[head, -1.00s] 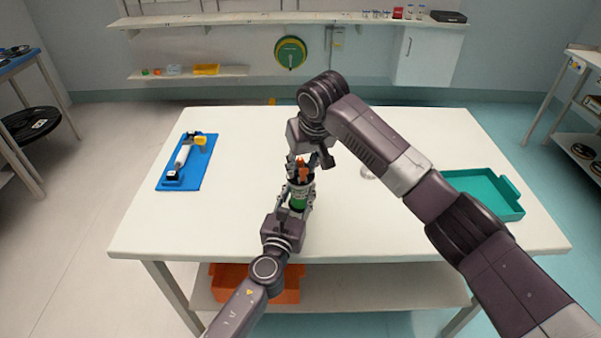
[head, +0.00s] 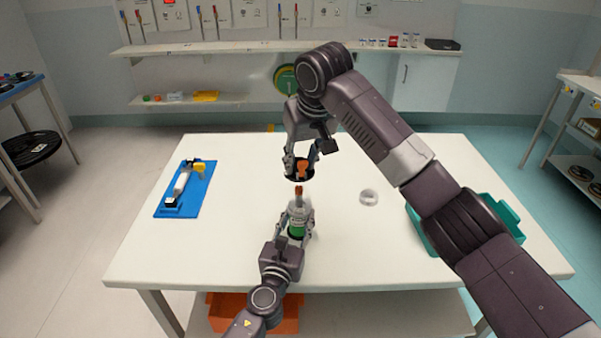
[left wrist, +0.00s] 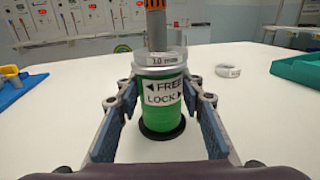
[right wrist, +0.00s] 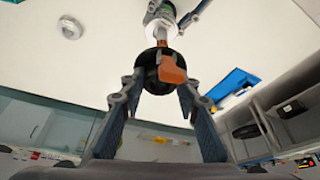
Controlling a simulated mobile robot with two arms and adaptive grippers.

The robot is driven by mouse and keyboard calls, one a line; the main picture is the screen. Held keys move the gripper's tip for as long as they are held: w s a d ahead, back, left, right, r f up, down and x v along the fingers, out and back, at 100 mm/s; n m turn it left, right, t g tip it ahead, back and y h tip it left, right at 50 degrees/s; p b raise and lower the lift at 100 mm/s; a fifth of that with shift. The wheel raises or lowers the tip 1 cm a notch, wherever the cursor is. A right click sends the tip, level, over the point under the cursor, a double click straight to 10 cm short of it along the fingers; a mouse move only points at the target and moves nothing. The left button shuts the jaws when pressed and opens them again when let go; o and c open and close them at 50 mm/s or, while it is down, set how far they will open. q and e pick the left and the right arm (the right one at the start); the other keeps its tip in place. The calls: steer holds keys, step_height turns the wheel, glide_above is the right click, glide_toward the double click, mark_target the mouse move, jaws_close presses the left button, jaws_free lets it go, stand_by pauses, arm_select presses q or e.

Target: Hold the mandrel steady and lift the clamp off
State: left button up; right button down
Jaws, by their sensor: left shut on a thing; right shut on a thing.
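The mandrel stands upright on the white table, with a green body (left wrist: 162,108) labelled FREE and LOCK, a silver collar marked 10 mm and a thin grey shaft with an orange tip (head: 299,190). My left gripper (head: 298,217) is shut on the mandrel, one finger on each side of the body. The clamp, a black disc with an orange lever (right wrist: 172,70), is in my right gripper (head: 301,164). That gripper is shut on it and holds it above the shaft tip, with a small gap between them in the head view.
A clear ring (head: 369,197) lies on the table to the right. A teal tray (head: 505,214) is at the right, partly behind my right arm. A blue mat (head: 199,195) with a white and yellow tool is at the left. An orange bin (head: 228,314) sits below the table.

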arm_select(q)
steer(key=o, duration=1.5)
steer(key=shift+c, duration=0.2)
arm_select(e)
steer(key=shift+r, duration=0.1)
arm_select(q)
steer(key=shift+s, duration=0.1)
